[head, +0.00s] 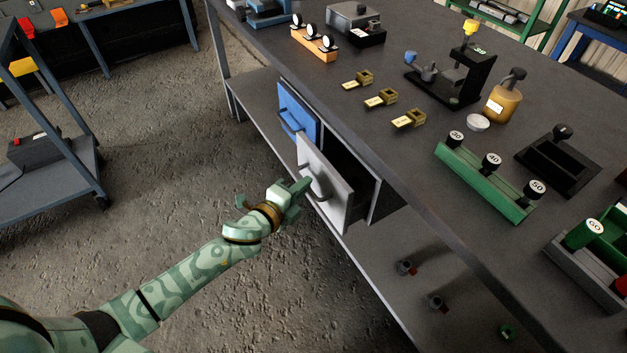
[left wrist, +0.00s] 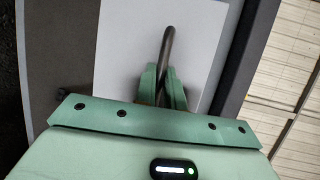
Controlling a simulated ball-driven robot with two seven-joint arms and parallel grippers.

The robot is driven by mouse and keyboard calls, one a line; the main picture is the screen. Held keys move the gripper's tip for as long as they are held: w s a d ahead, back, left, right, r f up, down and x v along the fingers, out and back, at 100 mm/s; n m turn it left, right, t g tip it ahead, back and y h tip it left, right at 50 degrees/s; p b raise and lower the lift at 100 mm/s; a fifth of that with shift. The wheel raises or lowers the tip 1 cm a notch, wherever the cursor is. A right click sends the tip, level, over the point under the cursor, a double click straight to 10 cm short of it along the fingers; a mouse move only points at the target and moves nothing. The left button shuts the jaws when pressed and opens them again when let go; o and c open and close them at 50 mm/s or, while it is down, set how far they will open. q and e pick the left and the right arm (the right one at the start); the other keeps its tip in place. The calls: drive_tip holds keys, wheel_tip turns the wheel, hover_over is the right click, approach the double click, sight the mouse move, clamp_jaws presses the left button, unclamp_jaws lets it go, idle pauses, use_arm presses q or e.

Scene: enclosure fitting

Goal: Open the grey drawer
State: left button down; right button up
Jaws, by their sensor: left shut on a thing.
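The grey drawer (head: 332,190) hangs under the workbench, and its pale front also fills the middle of the left wrist view (left wrist: 135,40). Its front stands out from the cabinet, with a dark gap (head: 357,178) showing behind it. My left gripper (head: 304,188) is at the drawer front, shut on the dark bar handle. In the left wrist view the handle (left wrist: 168,42) passes between the fingertips (left wrist: 164,88). The drawer's inside is mostly hidden. My right gripper is not in view.
A blue drawer (head: 297,112) with its own handle is beside the grey one. The workbench top (head: 395,150) above holds fixtures and a green rack (head: 485,180). A lower shelf (head: 385,262) carries small parts. The concrete floor in front is clear; a blue cart (head: 60,175) stands left.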

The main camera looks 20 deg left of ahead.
use_arm(q)
drive_tip(key=s+a, duration=1.4)
drive_tip(key=s, duration=0.4)
drive_tip(key=shift+s+p, duration=0.15)
drive_tip(key=shift+p, duration=0.2)
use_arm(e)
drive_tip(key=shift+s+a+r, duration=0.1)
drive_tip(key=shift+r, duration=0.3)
use_arm(q)
drive_tip(key=shift+a, duration=0.1)
drive_tip(key=c, duration=1.5)
unclamp_jaws()
